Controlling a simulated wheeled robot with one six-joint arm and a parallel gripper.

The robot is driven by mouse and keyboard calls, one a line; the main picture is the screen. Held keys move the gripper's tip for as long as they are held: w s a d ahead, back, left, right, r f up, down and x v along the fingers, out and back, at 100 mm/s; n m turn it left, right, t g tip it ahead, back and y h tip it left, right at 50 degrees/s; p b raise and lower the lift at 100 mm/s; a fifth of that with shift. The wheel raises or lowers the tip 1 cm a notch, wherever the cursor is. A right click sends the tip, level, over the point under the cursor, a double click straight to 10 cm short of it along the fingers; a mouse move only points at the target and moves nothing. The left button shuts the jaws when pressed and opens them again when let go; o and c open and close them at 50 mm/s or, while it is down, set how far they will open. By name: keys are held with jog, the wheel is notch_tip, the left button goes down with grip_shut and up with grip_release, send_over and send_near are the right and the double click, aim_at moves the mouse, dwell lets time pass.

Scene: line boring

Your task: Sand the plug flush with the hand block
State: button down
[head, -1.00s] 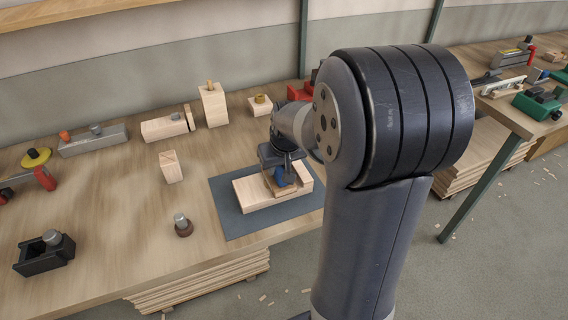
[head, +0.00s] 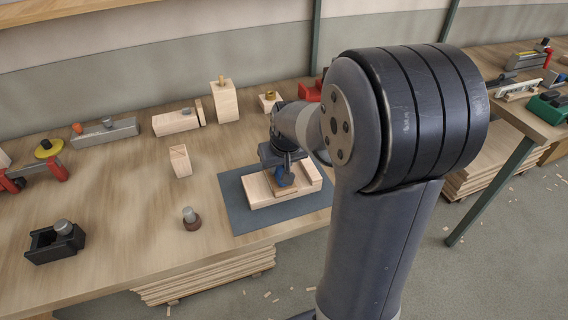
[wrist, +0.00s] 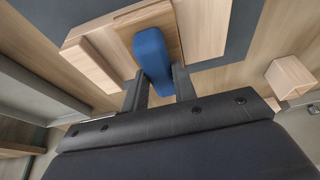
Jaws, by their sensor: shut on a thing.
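The hand block has a blue grip (wrist: 152,55) and a thin brown wooden sole (wrist: 158,18). My gripper (wrist: 158,86) is shut on the blue grip, one finger on each side. In the head view my gripper (head: 283,170) is above a pale wooden workpiece (head: 259,193), with the hand block on or just over its top; exact contact cannot be told. The workpiece lies on a dark grey mat (head: 238,217) and also shows in the wrist view (wrist: 205,25). I cannot make out the plug; the hand block or my arm may hide it.
A small wooden block (head: 180,161) and a brown-based metal knob (head: 191,219) stand left of the mat. A black holder (head: 55,243) is at front left.

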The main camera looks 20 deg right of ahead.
jog(key=shift+s+a+f, duration=0.1)
jog(key=shift+a, duration=0.95)
jog(key=shift+a, duration=1)
notch_tip(320, 180, up, 5)
jog(key=p, duration=0.4)
